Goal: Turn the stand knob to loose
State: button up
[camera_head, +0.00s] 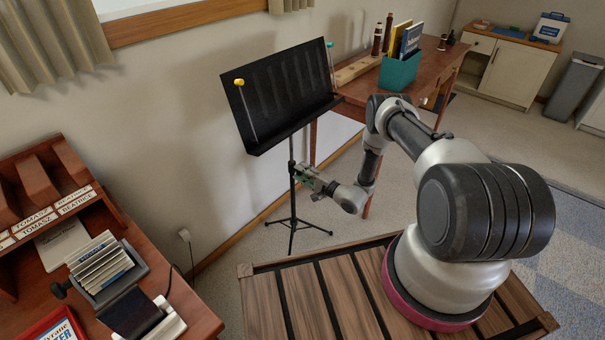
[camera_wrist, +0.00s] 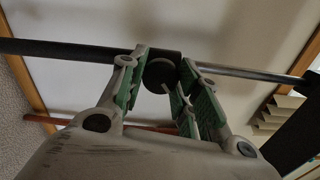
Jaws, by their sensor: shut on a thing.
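The black music stand (camera_head: 290,95) stands upright on tripod legs, its desk tilted, a yellow-topped clip at its left and a teal-topped one at its right. My gripper (camera_head: 308,178) is at the stand's pole (camera_head: 292,192), below the desk. In the wrist view the pole (camera_wrist: 70,50) runs across the picture, thicker and dark on the left, thinner on the right. The round dark stand knob (camera_wrist: 160,74) sits between the green pads of my gripper (camera_wrist: 162,80), which is shut on it. The knob's turn position cannot be read.
A wooden table (camera_head: 433,75) with a teal file box (camera_head: 400,72) stands behind the stand to the right. A desk (camera_head: 185,300) with a card holder (camera_head: 105,267) is at the lower left. A slatted wooden platform (camera_head: 330,300) lies in front. The wall is close behind the stand.

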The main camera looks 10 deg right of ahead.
jog(key=shift+n, duration=2.2)
jog(key=o, duration=1)
jog(key=shift+o, duration=0.2)
jog(key=v, duration=1.2)
